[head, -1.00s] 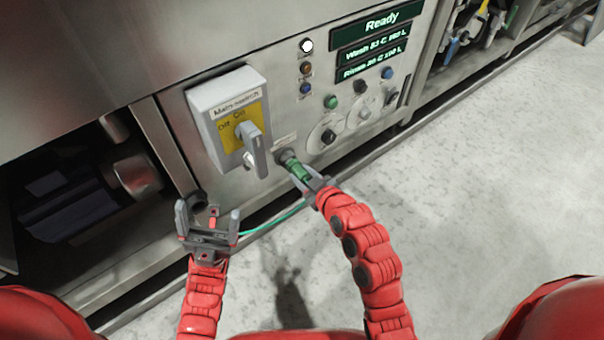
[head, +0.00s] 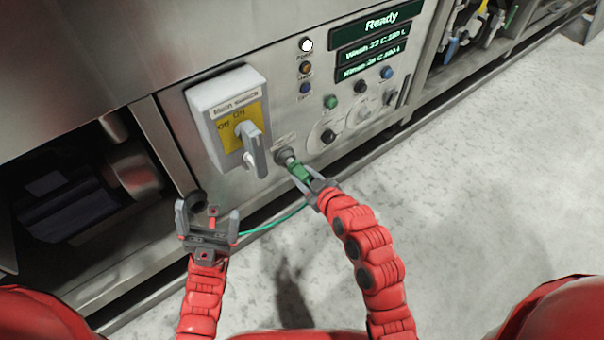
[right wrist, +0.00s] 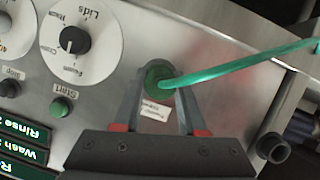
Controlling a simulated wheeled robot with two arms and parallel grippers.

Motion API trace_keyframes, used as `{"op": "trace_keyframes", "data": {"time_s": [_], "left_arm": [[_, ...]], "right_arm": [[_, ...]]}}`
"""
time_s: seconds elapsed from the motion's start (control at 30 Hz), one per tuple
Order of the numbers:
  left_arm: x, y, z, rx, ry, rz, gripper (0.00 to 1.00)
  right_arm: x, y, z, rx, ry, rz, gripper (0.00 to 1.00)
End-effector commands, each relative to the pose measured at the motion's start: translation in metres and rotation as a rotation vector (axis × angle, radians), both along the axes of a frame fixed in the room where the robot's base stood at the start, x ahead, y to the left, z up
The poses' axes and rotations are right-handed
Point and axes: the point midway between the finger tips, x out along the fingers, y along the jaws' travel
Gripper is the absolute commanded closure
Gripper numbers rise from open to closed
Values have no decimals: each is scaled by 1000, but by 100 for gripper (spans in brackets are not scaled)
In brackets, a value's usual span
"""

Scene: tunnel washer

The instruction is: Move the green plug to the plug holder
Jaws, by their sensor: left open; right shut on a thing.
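The green plug (head: 302,174) is at the round grey socket (head: 284,156) right of the main switch. A short pale metal part shows between plug and socket. My right gripper (head: 313,183) is shut on the plug; in the right wrist view the plug (right wrist: 157,74) sits between the fingers (right wrist: 158,92). A green cable (right wrist: 240,62) runs from it. A dark open tube (head: 196,201) below the main switch looks like the plug holder; it also shows in the right wrist view (right wrist: 274,147). My left gripper (head: 208,213) is open and empty near this tube.
The main switch box (head: 226,115) with its grey handle juts out above the tube and left of the socket. Buttons and dials (head: 331,136) lie to the right. An open bay (head: 80,190) is at the left. The floor (head: 480,190) is clear.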

Motion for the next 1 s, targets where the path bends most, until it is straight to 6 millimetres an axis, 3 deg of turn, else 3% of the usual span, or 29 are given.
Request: {"op": "trace_keyframes", "data": {"time_s": [1.0], "left_arm": [[0,0,-2,0,0,0,16]], "right_arm": [[-27,-20,0,1,0,-1,100]]}}
